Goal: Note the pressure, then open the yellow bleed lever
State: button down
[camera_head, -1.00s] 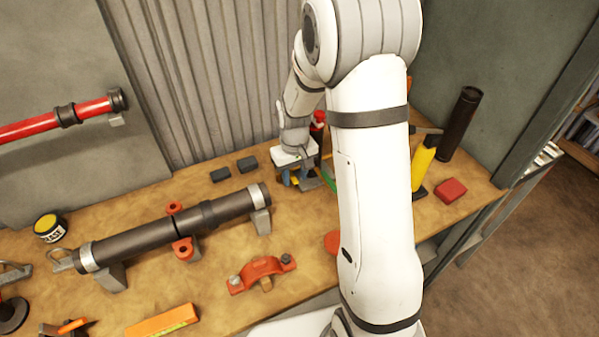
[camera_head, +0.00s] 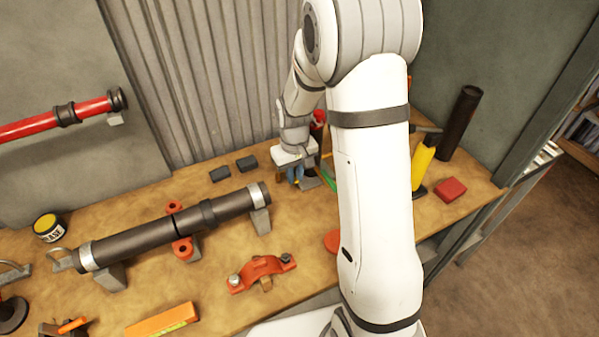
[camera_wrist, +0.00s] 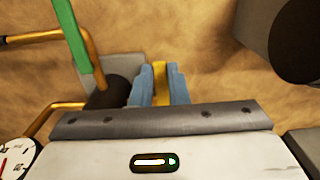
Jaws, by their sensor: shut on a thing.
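The yellow bleed lever (camera_wrist: 161,84) shows in the wrist view as a narrow yellow bar between the two blue fingertips of my gripper (camera_wrist: 158,88). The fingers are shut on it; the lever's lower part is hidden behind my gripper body. A pressure gauge (camera_wrist: 15,158) with a white dial and a red needle is cut off at the lower left; its reading is not legible. In the head view, my gripper (camera_head: 296,174) points down at the back of the bench, and my arm hides much of the fitting there.
A green lever (camera_wrist: 72,35) and copper pipes (camera_wrist: 62,106) lie close left of my fingers. A dark cylinder (camera_wrist: 296,45) is at the upper right. On the bench (camera_head: 330,215) are a black pipe (camera_head: 160,230), a red clamp (camera_head: 262,272) and a red block (camera_head: 451,189).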

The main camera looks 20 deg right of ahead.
jog(key=shift+w+d+n+b, duration=0.15)
jog(key=shift+d+n+b, duration=0.25)
jog(key=shift+n, duration=0.3)
jog(key=c, duration=1.4)
grip_release()
notch_tip(320, 180, up, 8)
jog(key=b, duration=0.1)
jog(key=shift+f, duration=0.1)
